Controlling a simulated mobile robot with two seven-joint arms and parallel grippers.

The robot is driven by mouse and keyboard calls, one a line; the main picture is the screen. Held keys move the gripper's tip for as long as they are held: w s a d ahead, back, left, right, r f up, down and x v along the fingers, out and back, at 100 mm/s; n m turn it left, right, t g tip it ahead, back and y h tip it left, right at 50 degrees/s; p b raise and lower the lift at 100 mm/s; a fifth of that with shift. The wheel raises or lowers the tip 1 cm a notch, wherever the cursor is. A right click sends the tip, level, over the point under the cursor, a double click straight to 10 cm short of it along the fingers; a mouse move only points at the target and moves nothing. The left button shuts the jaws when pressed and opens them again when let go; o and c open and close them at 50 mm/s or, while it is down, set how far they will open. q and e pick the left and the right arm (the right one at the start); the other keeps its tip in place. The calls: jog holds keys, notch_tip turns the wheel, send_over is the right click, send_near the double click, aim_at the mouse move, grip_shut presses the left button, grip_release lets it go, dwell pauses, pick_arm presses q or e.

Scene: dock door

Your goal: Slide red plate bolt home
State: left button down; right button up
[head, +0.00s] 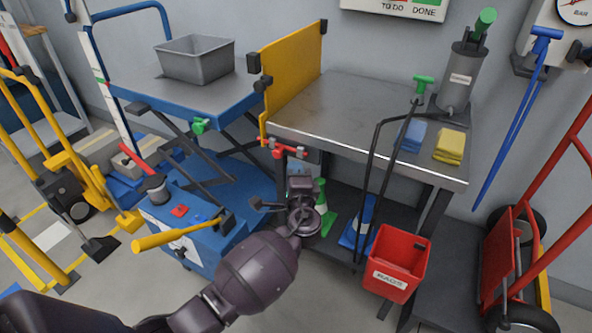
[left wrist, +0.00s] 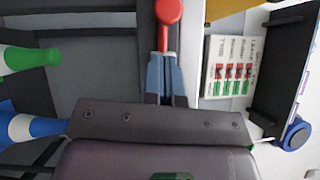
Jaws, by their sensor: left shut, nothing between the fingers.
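The red bolt (head: 283,149) lies across the front left corner of the workbench, below the upright yellow plate (head: 293,75). A red knob hangs from the bolt. In the left wrist view the red knob (left wrist: 168,12) and its stem show straight ahead of the fingers. My left gripper (head: 299,168) is just below the bolt in the head view. Its fingers (left wrist: 166,78) are shut with nothing between them. The fingertips are close to the red stem; I cannot tell whether they touch it. My right gripper is not in view.
The workbench (head: 350,110) stands right of a blue lift table (head: 190,92) carrying a grey bin (head: 196,60). A red rag bucket (head: 398,262) hangs at the bench front. A label card (left wrist: 232,72) is beside the fingers.

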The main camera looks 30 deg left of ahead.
pick_arm(q)
jog(key=p+v, duration=0.1)
jog(key=v, duration=0.9)
jog(key=shift+d, duration=0.3)
jog(key=shift+s+f, duration=0.1)
jog(key=shift+s, duration=0.05)
